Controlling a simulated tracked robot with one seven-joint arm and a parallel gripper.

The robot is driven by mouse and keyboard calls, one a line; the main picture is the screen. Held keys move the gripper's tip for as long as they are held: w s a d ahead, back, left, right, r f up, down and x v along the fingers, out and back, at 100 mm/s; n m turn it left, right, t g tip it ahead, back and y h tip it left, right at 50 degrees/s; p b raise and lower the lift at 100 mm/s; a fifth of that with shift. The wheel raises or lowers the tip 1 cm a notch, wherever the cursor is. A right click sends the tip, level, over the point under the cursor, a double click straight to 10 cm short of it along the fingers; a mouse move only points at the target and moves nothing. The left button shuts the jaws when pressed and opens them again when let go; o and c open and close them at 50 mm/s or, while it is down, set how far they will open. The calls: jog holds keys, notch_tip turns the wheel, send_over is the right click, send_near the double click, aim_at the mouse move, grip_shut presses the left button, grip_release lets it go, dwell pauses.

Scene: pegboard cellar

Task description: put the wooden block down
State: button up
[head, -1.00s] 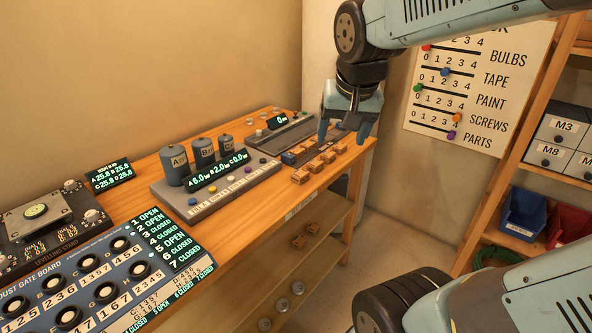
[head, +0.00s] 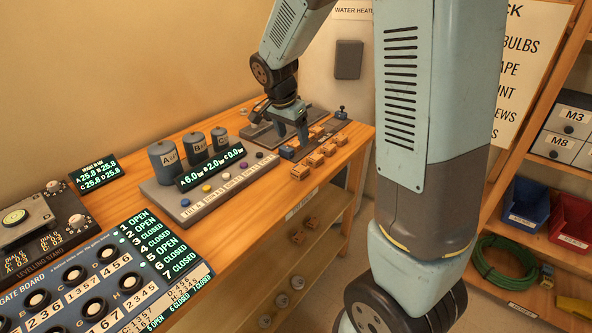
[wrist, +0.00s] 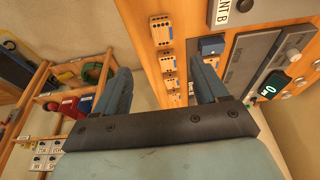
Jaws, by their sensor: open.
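Several small wooden blocks stand in a row at the right end of the bench in the head view, the nearest one (head: 299,172) at the row's front left. Another wooden block (head: 316,132) sits behind that row, by a dark rail. My gripper (head: 290,132) is above the bench near the rail, its jaws apart. In the wrist view my gripper (wrist: 163,82) is open, and I see no block held in it. Wooden blocks (wrist: 160,29) lie in a line on the bench below, some between the fingers in the picture. I cannot tell which block the task means.
A blue piece (head: 287,152) sits on the rail's near end. A grey console with canisters (head: 215,193) stands to the left, with a grey scale-like unit (head: 262,134) behind the gripper. The bench (head: 345,155) ends just right of the blocks. Shelving with bins (head: 525,205) stands at the right.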

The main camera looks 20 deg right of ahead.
jog(key=w+f, duration=0.1)
send_over(299, 168)
jog(key=a, duration=0.2)
jog(key=f, duration=0.4)
jog(key=s+f, duration=0.1)
jog(key=f, duration=0.2)
jog(key=shift+d, duration=0.15)
jog(key=shift+x, duration=3.15)
jog(key=shift+s, duration=0.15)
jog(key=shift+c, duration=0.3)
jog(key=c, duration=1.1)
jog(key=shift+c, duration=0.2)
